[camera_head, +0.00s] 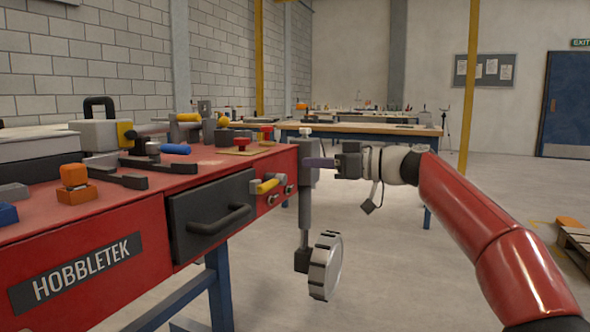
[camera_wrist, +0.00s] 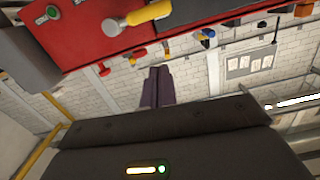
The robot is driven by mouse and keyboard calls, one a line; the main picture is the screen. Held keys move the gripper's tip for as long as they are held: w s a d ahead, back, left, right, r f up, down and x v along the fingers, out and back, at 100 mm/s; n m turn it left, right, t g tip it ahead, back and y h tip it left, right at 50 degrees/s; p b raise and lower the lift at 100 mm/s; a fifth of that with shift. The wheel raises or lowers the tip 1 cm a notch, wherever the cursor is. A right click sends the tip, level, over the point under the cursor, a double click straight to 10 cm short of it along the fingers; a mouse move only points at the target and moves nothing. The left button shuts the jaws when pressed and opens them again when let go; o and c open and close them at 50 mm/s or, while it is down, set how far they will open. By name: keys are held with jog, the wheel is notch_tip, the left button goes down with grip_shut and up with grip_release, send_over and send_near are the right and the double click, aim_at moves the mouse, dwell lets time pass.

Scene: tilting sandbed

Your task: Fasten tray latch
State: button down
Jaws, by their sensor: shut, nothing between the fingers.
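The latch (camera_head: 268,186) has a yellow grip and a pale metal end. It sits on the red front of the bench, just right of the dark grey tray front (camera_head: 200,222) with its black bar handle. The latch also shows at the top of the wrist view (camera_wrist: 150,13). My gripper (camera_head: 320,162) is to the right of the latch, near the bench corner and the grey post, and apart from the latch. In the wrist view its dark purple fingers (camera_wrist: 157,82) are together and empty, with the latch above them in the picture.
A grey post carries a round handwheel (camera_head: 325,266) at the bench's right corner, close to my fingers. Round knobs (camera_head: 281,195) sit beside the latch. Tools and blocks cover the red bench top (camera_head: 200,167). The floor to the right is mostly clear.

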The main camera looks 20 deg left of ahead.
jog(key=shift+s+d, duration=0.1)
jog(key=shift+d, duration=0.9)
jog(key=s+d+f+m+t+h, duration=0.3)
jog(key=s+d+f+m+h, duration=0.15)
jog(key=s+f+h, duration=0.45)
jog(key=s+d+f+m+t+h, duration=0.1)
jog(key=s+d+f+m+h, duration=0.4)
jog(key=s+d+f, duration=0.8)
jog(key=s+d+f+m+t+h, duration=0.1)
jog(key=s+d+f+m+h, duration=0.2)
jog(key=s+d+f+m, duration=0.9)
jog(key=d+r+n+p, duration=0.3)
jog(key=r+n+p, duration=0.2)
jog(key=r+p, duration=0.7)
notch_tip(320, 180, up, 3)
jog(key=shift+w+r+g, duration=0.1)
jog(key=shift+w+g, duration=0.2)
jog(key=shift+w, duration=0.05)
